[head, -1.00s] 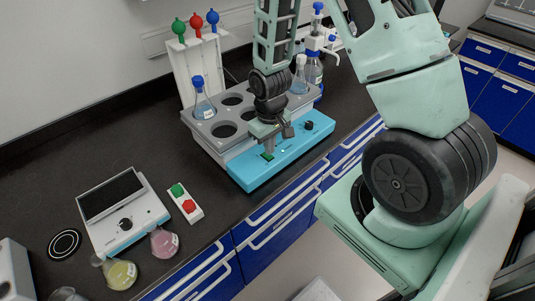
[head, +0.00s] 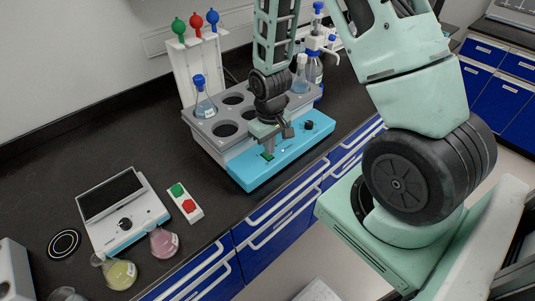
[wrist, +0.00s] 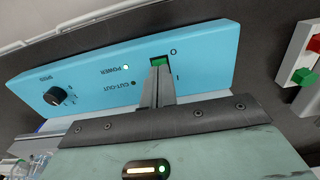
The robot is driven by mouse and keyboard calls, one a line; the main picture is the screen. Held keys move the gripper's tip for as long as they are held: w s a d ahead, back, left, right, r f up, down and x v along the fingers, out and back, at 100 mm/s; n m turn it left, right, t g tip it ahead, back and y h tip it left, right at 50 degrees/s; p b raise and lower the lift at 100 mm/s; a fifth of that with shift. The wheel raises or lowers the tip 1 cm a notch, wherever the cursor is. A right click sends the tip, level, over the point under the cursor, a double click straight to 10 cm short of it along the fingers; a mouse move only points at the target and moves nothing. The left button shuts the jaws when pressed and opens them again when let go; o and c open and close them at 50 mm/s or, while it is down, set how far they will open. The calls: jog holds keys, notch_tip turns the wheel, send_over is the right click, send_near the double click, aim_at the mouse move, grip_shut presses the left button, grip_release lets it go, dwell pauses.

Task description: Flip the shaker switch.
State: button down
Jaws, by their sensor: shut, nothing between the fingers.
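The shaker (head: 235,172) is a grey block with round wells and a light blue front panel, standing on the dark bench. Its green rocker switch (head: 268,156) is on the left part of the panel. In the wrist view the switch (wrist: 159,62) sits between "O" and "I" marks, with a lit green lamp labelled POWER to its left. My gripper (wrist: 157,80) is shut and empty, its fingertips right at the switch and covering part of it. Whether they touch it I cannot tell. My gripper also shows in the head view (head: 286,132) over the panel.
A black knob (head: 309,125) is on the panel's right. A box with green and red buttons (head: 185,202), a scale-like device (head: 123,213) and coloured flasks (head: 163,241) are to the left. Bare bench lies between.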

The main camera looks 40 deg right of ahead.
jog(key=shift+f+b, duration=0.55)
jog(key=shift+f, duration=0.25)
jog(key=shift+r, duration=0.1)
notch_tip(320, 180, up, 7)
jog(key=p, duration=0.6)
dwell(0.5)
jog(key=shift+a, duration=0.1)
dwell(0.3)
jog(key=s+a+r+n+b, duration=0.1)
jog(key=a+r+b, duration=0.15)
jog(key=a, duration=0.35)
jog(key=s+a+r+n+b, duration=0.1)
jog(key=s+a+r+n, duration=0.1)
jog(key=a+r, duration=0.35)
jog(key=s+a+r+n+b, duration=0.2)
jog(key=s+a, duration=0.3)
jog(key=s, duration=0.2)
jog(key=s+a+r+n+b, duration=0.2)
jog(key=s+a, duration=0.4)
jog(key=s, duration=0.1)
jog(key=shift+s+r+y, duration=0.3)
jog(key=shift+s, duration=0.05)
